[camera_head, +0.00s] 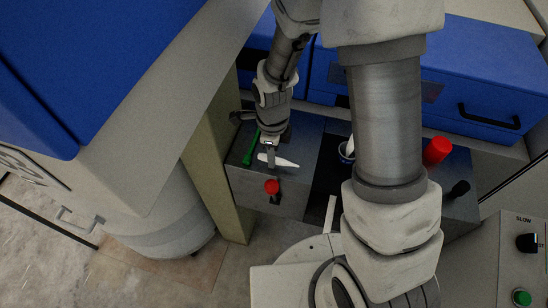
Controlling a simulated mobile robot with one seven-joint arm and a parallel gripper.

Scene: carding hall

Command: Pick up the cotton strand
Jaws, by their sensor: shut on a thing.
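The cotton strand (282,161) is a short white piece with a tapered right end. It is at the top of a dark grey box-like ledge, left of the picture's middle. My gripper (270,158) points down at it and is shut on the strand near its left part. I cannot tell whether the strand touches the surface below or hangs just above it. My gripper's fingers hide a little of the strand.
A green stick (250,148) lies just left of my gripper. A red knob (271,187) sticks out in front. A cup (346,151), partly hidden by my arm, and a red cylinder (437,151) stand to the right. Blue drawers (470,85) are behind; a yellowish post (215,160) is close left.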

